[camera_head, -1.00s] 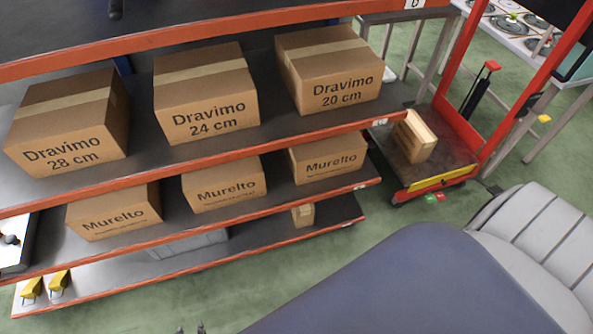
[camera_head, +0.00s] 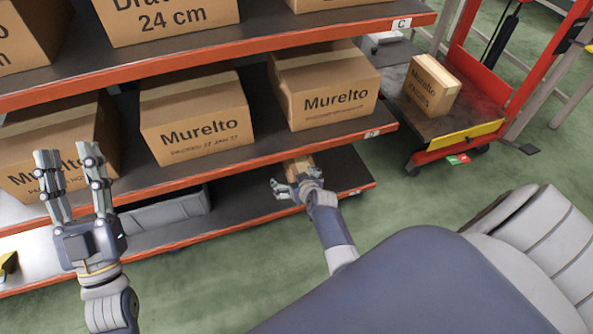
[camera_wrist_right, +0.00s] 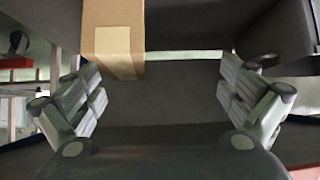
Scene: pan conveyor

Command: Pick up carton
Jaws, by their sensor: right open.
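A small brown carton (camera_head: 299,167) stands on the bottom shelf near its right end, partly hidden by my right gripper and the shelf above. My right gripper (camera_head: 296,185) is at that shelf in front of the carton, open and empty. In the right wrist view a brown carton with a pale label (camera_wrist_right: 113,40) is ahead at upper left, near the left finger of my right gripper (camera_wrist_right: 165,92); it is off-centre between the fingers, and contact is not clear. My left gripper (camera_head: 70,168) is open and empty, raised in front of the shelves at left.
Murelto cartons (camera_head: 196,115) stand on the middle shelf, larger Dravimo cartons on the top one. Orange shelf edges (camera_head: 225,164) run close above my right gripper. A grey bin (camera_head: 165,216) lies on the bottom shelf. A red trolley (camera_head: 455,140) at right holds another Murelto carton (camera_head: 431,86).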

